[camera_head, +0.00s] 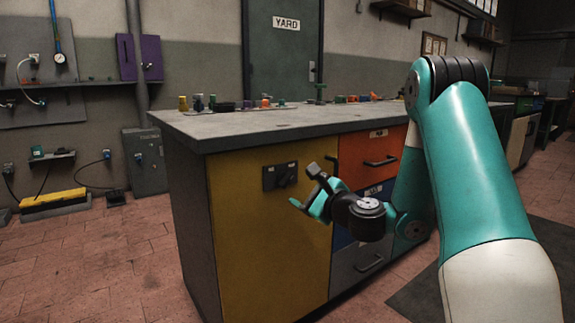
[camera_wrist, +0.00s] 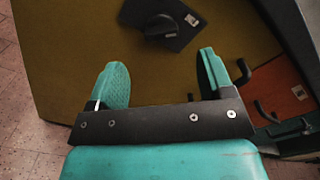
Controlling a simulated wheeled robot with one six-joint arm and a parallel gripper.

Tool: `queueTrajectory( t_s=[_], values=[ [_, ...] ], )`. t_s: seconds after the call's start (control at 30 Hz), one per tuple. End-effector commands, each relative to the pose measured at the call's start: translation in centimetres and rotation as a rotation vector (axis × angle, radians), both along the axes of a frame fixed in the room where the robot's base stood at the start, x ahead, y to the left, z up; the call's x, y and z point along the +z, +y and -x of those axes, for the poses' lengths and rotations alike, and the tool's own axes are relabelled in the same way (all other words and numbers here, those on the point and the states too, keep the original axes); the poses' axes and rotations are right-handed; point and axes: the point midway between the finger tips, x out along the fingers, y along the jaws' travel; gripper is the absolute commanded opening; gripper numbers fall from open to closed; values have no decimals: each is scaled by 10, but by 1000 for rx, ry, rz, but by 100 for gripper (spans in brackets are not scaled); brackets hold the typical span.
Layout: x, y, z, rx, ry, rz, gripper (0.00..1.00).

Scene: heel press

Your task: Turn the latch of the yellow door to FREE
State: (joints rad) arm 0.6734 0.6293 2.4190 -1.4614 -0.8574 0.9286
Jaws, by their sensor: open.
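The yellow door (camera_head: 250,235) is the left front of the workbench cabinet. It looks shut. A dark latch plate (camera_head: 279,176) with a black knob is near its top right; small labels show on it but are too small to read. The latch knob (camera_wrist: 160,27) also shows in the wrist view, ahead of the fingers, with a pale label (camera_wrist: 191,20) beside it. My gripper (camera_head: 306,189) is in front of the door, right of and slightly below the latch in the head view. Its teal fingers (camera_wrist: 160,84) are apart and empty, not touching the knob.
Right of the door are an orange drawer (camera_head: 365,150) with a bar handle and a grey drawer (camera_head: 350,270). The benchtop (camera_head: 260,125) above holds several small coloured items along its back. The tiled floor (camera_head: 110,265) at left is clear near the cabinet.

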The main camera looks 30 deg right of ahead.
Motion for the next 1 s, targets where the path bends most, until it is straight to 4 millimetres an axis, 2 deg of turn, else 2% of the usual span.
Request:
queueTrajectory(
  t_s=[0.03,0.4,0.6,0.87,1.0],
  values=[
    [8,0,-8,3,1,-2,74],
    [3,3,-67,4,-1,3,74],
    [1,3,-80,0,-1,0,74],
    [0,2,-81,-1,-1,-1,74],
    [0,2,-80,-1,-1,-1,45]
  ],
)
